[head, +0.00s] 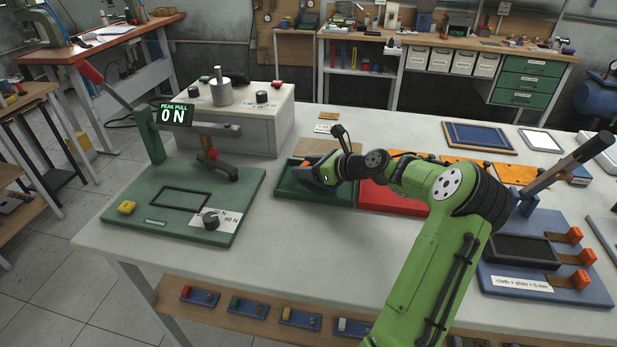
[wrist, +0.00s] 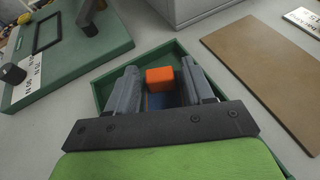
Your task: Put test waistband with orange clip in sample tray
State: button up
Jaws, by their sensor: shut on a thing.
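The test waistband's orange clip (wrist: 160,78) shows between the fingers of my gripper (wrist: 165,88) in the wrist view, with a bit of blue below it. My gripper (head: 318,178) is shut on it and is over or inside the green tray (head: 290,192) in the head view. The tray's green wall (wrist: 98,92) frames the fingers in the wrist view. Much of the waistband is hidden by my gripper, and I cannot tell whether it touches the tray floor.
A red tray (head: 395,200) adjoins the green tray on the right. The green peak-pull tester (head: 185,235) stands to the left, with a grey box (head: 240,125) behind it. A blue fixture (head: 550,285) with orange clips is at the right. The front of the table (head: 300,250) is clear.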

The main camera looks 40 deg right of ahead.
jog(key=shift+f, duration=0.65)
jog(key=shift+r, duration=0.15)
jog(key=o, duration=0.9)
jog(key=shift+c, duration=0.2)
